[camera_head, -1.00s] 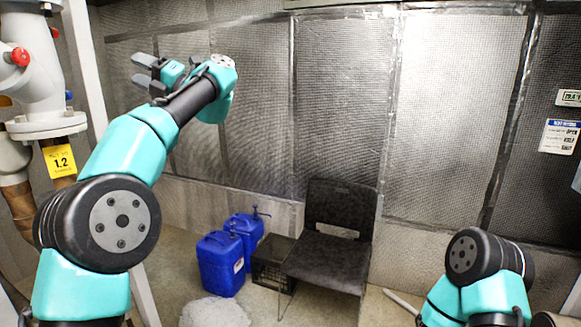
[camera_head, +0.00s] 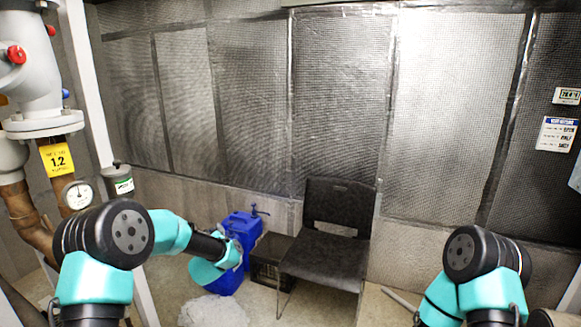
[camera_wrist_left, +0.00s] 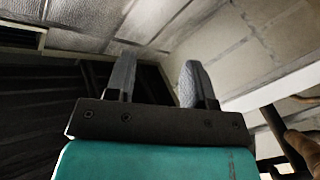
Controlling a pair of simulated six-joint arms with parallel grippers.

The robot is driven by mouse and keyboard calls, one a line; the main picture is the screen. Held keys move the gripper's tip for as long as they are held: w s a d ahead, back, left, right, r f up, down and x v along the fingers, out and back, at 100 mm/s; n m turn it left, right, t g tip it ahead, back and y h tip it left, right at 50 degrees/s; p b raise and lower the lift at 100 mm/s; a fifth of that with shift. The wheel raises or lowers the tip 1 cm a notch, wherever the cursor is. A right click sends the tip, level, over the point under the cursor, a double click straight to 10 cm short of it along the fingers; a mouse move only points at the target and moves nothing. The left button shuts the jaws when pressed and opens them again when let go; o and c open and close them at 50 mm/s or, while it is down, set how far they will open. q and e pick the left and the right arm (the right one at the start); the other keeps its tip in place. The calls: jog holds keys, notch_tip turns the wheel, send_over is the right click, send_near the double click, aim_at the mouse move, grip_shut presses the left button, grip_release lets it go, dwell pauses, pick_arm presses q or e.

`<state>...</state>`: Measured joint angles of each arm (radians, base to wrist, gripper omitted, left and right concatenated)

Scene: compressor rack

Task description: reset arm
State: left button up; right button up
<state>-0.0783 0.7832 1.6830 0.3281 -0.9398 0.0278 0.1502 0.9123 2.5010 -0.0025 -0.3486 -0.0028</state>
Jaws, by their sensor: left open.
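My left arm (camera_head: 168,232) is bent low at the left in the head view, its wrist (camera_head: 225,255) in front of the blue jugs. The fingers are hard to make out there. In the left wrist view my left gripper (camera_wrist_left: 157,78) shows two dark fingers spread apart with nothing between them. My right arm (camera_head: 480,270) is folded at the lower right. Its gripper is out of view.
White pipework with a red knob (camera_head: 16,54), a yellow tag (camera_head: 57,158) and a gauge (camera_head: 79,195) stand at the left. Blue jugs (camera_head: 240,222), a black crate (camera_head: 270,250) and a black chair (camera_head: 335,258) stand by the wall. The upper middle space is clear.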

pick_arm(q)
jog(key=s+d+f+m+g+h, duration=0.15)
jog(key=s+f+g, duration=0.25)
jog(key=s+f, duration=0.65)
jog(key=s+d+f+m+g+h, duration=0.1)
jog(key=s+f+m+g+h, duration=0.25)
jog(key=s+f, duration=0.75)
jog(key=s+d+f+m+g+h, duration=0.1)
jog(key=s+f+g, duration=0.3)
jog(key=s, duration=0.7)
jog(key=s+d+f+g, duration=0.1)
jog(key=s+f+g, duration=0.4)
jog(key=s, duration=0.7)
jog(key=shift+s+f+m+h, duration=0.2)
jog(key=shift+f+m+h, duration=0.2)
jog(key=shift+f, duration=0.5)
jog(key=shift+o, duration=0.2)
